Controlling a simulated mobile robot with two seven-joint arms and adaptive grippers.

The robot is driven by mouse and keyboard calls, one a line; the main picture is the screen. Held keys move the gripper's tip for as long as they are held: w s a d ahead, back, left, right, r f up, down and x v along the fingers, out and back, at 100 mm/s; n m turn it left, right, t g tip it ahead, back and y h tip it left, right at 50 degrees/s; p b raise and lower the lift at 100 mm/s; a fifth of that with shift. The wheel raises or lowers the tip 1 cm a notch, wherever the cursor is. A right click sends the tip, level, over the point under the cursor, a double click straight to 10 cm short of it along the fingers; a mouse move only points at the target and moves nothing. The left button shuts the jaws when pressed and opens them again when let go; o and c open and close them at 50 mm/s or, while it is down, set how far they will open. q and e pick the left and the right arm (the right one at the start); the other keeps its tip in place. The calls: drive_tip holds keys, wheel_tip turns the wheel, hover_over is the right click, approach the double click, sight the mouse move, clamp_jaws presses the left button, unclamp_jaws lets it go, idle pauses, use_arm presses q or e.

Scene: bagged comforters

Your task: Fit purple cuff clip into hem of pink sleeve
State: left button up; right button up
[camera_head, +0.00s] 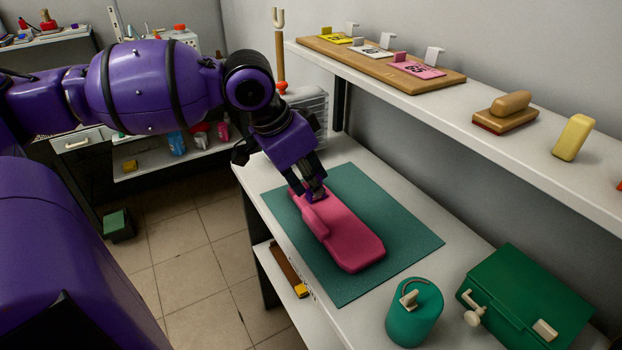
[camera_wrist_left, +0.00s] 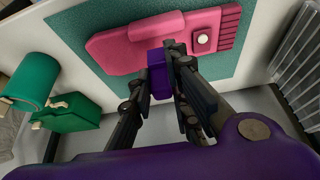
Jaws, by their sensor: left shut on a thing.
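The pink sleeve (camera_head: 348,241) lies flat on the green mat (camera_head: 407,227). In the left wrist view the sleeve (camera_wrist_left: 125,45) has a ribbed hem (camera_wrist_left: 230,26) at its right end, with a round white button (camera_wrist_left: 202,38) beside it. My left gripper (camera_head: 309,190) is over the hem end of the sleeve in the head view. It is shut on the purple cuff clip (camera_wrist_left: 160,76), which shows between its fingers. The clip overlaps the sleeve's near edge, left of the button; I cannot tell whether they touch. My right gripper is out of view.
A teal canister (camera_head: 414,318) and a green case (camera_head: 525,300) stand on the white table right of the mat. A shelf (camera_head: 470,107) above carries a wooden board (camera_head: 440,85) with tags and a brush (camera_head: 508,112). A wooden post (camera_head: 280,65) stands behind my gripper.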

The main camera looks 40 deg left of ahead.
sight(307, 195)
use_arm(q)
drive_tip(key=shift+f+b, duration=0.35)
drive_tip(key=shift+f, duration=2.15)
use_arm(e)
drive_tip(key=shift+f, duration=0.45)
use_arm(q)
drive_tip(key=shift+p, duration=0.3)
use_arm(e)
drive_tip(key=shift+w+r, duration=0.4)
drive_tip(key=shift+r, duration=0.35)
use_arm(q)
drive_tip(key=shift+f+b, duration=0.3)
drive_tip(key=shift+f, duration=1)
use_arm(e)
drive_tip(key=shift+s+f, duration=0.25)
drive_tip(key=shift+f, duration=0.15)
use_arm(q)
drive_tip(key=o, duration=0.9)
